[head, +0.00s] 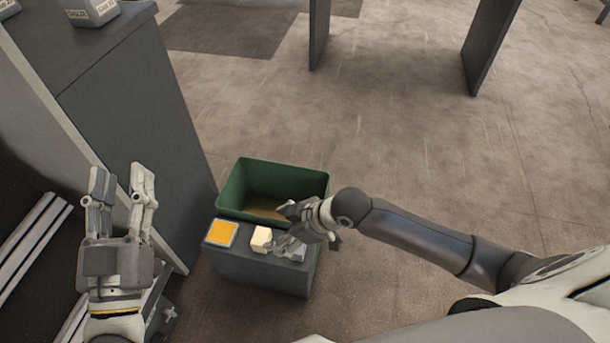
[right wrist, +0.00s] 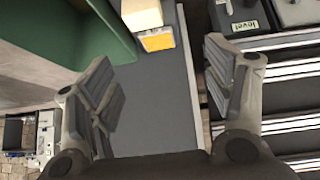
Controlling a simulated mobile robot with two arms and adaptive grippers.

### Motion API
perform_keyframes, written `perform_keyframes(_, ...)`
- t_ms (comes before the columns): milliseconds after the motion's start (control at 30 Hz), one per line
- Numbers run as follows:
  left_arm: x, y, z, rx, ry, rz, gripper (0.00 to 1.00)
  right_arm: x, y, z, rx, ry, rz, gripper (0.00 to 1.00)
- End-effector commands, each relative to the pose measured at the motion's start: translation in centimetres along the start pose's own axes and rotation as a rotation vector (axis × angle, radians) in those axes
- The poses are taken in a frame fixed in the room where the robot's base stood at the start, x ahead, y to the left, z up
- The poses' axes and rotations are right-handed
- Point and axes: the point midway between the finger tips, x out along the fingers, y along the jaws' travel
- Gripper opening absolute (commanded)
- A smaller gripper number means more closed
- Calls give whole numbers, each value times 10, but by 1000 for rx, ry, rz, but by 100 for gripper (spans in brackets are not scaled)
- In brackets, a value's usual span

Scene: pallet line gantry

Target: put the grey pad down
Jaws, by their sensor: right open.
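No grey pad can be made out for certain in either view. A small light grey patch (head: 297,253) shows beside my right gripper (head: 284,226) in the head view; I cannot tell whether it is the pad or part of the gripper. The right gripper is over the low grey stand (head: 262,276). In the right wrist view its fingers (right wrist: 165,85) are wide apart, with nothing held and the stand's bare top (right wrist: 160,115) showing between them. My left gripper (head: 121,180) is open and empty, away to the left.
On the stand are an orange square with a pale border (head: 221,233) and a cream block (head: 261,239). A green open bin (head: 243,190) adjoins the stand's far side. A tall grey cabinet (head: 140,95) stands to the left. The floor beyond is mostly clear.

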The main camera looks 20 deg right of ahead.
Motion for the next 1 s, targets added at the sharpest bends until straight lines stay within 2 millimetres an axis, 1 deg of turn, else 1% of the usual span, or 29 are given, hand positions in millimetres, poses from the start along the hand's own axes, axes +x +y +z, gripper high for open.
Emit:
perform_keyframes(33,0,0,0,0,0,0,40,-4,-16,-35,29,145,20,74)
perform_keyframes(67,0,0,0,0,0,0,40,-11,-21,-58,48,238,47,74)
perform_keyframes(100,0,0,0,0,1,0,40,-25,-23,-85,78,364,89,74)
perform_keyframes(133,0,0,0,0,1,0,40,-38,-23,-104,102,457,127,74)
perform_keyframes(167,0,0,0,0,1,0,40,-54,-21,-120,127,547,167,74)
perform_keyframes(200,0,0,0,0,1,0,40,-78,-16,-138,157,660,226,74)
perform_keyframes(267,0,0,0,0,2,0,40,-117,-6,-155,197,808,320,74)
perform_keyframes(300,0,0,0,0,2,0,40,-142,0,-161,217,892,384,74)
perform_keyframes(400,0,0,0,0,2,0,40,-197,13,-164,241,1045,528,74)
perform_keyframes(500,0,0,0,0,2,0,40,-234,19,-162,240,1131,629,74)
perform_keyframes(533,0,0,0,0,2,0,40,-241,20,-161,237,1146,649,74)
perform_keyframes(600,0,0,0,0,2,0,40,-252,21,-159,234,1169,678,74)
perform_keyframes(667,0,0,0,0,2,0,40,-256,21,-159,230,1178,689,74)
perform_keyframes(1000,0,0,0,0,2,0,40,-255,21,-160,228,1177,686,74)
